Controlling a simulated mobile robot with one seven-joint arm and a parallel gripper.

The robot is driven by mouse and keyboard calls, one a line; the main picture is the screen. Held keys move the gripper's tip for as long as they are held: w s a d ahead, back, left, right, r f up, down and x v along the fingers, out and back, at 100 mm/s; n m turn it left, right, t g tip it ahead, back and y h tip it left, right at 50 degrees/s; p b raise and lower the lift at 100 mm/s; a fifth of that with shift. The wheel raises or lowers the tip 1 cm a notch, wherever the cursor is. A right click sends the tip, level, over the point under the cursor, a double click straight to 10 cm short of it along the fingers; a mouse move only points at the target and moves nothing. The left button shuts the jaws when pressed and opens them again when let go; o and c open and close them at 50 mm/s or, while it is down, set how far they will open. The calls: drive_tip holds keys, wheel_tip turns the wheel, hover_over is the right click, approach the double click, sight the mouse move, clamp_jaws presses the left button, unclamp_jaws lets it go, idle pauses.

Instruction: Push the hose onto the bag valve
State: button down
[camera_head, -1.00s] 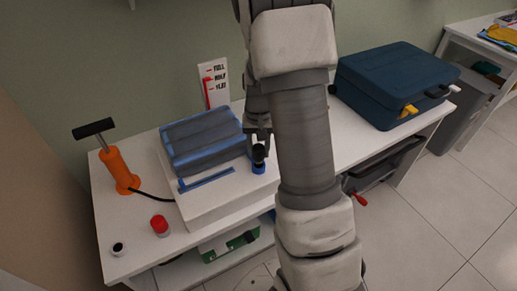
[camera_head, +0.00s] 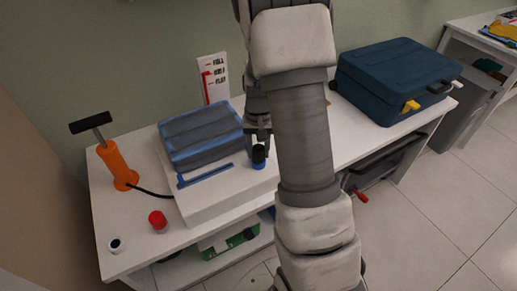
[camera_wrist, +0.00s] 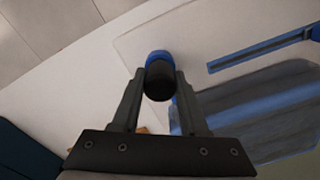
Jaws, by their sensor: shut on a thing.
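My gripper (camera_wrist: 155,85) is shut on a black cylindrical piece (camera_wrist: 160,82), which looks like the hose end. This piece (camera_head: 258,152) is upright directly above the blue valve (camera_head: 258,165), and the two look in line and touching. How far it is seated is hard to tell. In the wrist view a blue rim (camera_wrist: 158,55) shows just past the black piece. The bag (camera_head: 200,137), blue and folded-looking, lies on a white slab beside the valve. The black hose (camera_head: 152,192) runs from the pump to the slab's left side; the rest is hidden.
An orange pump (camera_head: 118,163) stands at the table's left. A red cap (camera_head: 157,219) and a small white-and-black cup (camera_head: 116,245) are at the front left. A blue case (camera_head: 395,80) sits at the right. A gauge card (camera_head: 213,80) stands behind the bag.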

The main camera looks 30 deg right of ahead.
sight(258, 148)
drive_tip(key=shift+f, duration=0.3)
drive_tip(key=shift+c, duration=1.8)
unclamp_jaws()
drive_tip(key=shift+r, duration=0.15)
wheel_tip(258, 148, up, 17)
drive_tip(key=p, duration=0.2)
drive_tip(key=shift+p, duration=0.4)
drive_tip(key=s+a+r+n+t+p, duration=0.2)
drive_tip(key=s+a+r, duration=0.4)
drive_tip(key=s, duration=0.3)
drive_tip(key=s+a+r+n+t+p, duration=0.3)
drive_tip(key=s+a+r, duration=0.3)
drive_tip(key=s+r, duration=0.3)
drive_tip(key=shift+s+a+t, duration=0.2)
drive_tip(key=shift+s+t, duration=0.1)
drive_tip(key=shift+s, duration=0.05)
